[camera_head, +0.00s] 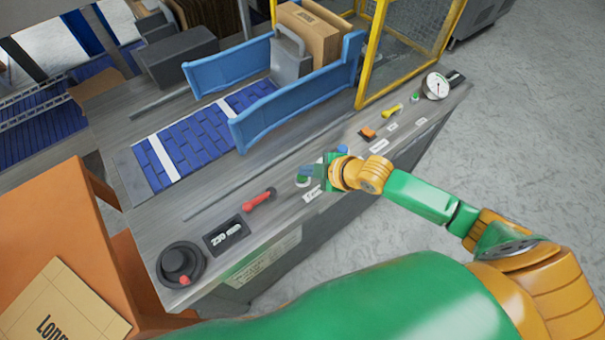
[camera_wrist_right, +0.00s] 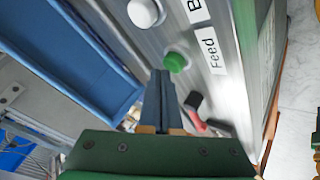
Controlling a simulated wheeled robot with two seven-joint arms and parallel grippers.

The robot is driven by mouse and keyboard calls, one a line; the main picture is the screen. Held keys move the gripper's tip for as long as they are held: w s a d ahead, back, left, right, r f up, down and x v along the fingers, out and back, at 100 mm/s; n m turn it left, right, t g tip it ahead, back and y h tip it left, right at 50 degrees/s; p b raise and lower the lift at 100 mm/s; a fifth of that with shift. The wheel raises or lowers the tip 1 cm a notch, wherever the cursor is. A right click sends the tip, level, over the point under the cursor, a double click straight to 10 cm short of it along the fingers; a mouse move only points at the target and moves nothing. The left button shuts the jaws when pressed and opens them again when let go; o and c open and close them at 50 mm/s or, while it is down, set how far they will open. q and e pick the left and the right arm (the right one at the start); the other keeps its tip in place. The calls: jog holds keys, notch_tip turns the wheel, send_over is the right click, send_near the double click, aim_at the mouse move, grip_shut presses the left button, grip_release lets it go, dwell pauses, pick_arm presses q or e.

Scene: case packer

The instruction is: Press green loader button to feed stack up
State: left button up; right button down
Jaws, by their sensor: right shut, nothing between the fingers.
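The green loader button (camera_wrist_right: 176,62) stands on the grey panel beside a white label reading "Feed" (camera_wrist_right: 211,49) in the right wrist view. In the head view the button (camera_head: 303,181) shows small, partly covered by my gripper. My right gripper (camera_wrist_right: 162,76) is shut and empty, with its fingertips beside the button's near edge. I cannot tell whether they touch it. In the head view my right gripper (camera_head: 312,171) is over the front edge of the console. My left gripper is not in view.
A red-handled lever (camera_head: 260,200), a display (camera_head: 227,235) and a black knob (camera_head: 181,264) lie left along the console. An orange switch (camera_head: 368,133), a yellow handle (camera_head: 392,111) and a gauge (camera_head: 435,86) lie right. Blue guide rails (camera_head: 290,107) stand behind. A white button (camera_wrist_right: 143,12) is near the green one.

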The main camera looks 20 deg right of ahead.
jog(key=shift+f+b, duration=0.3)
jog(key=shift+f, duration=0.25)
dwell(0.4)
jog(key=shift+r, duration=0.15)
jog(key=shift+r+p, duration=0.8)
jog(key=shift+p, duration=0.2)
notch_tip(320, 180, up, 5)
jog(key=p, duration=0.5)
jog(key=shift+r+p, duration=0.15)
jog(key=shift+p, duration=0.2)
jog(key=shift+f, duration=0.2)
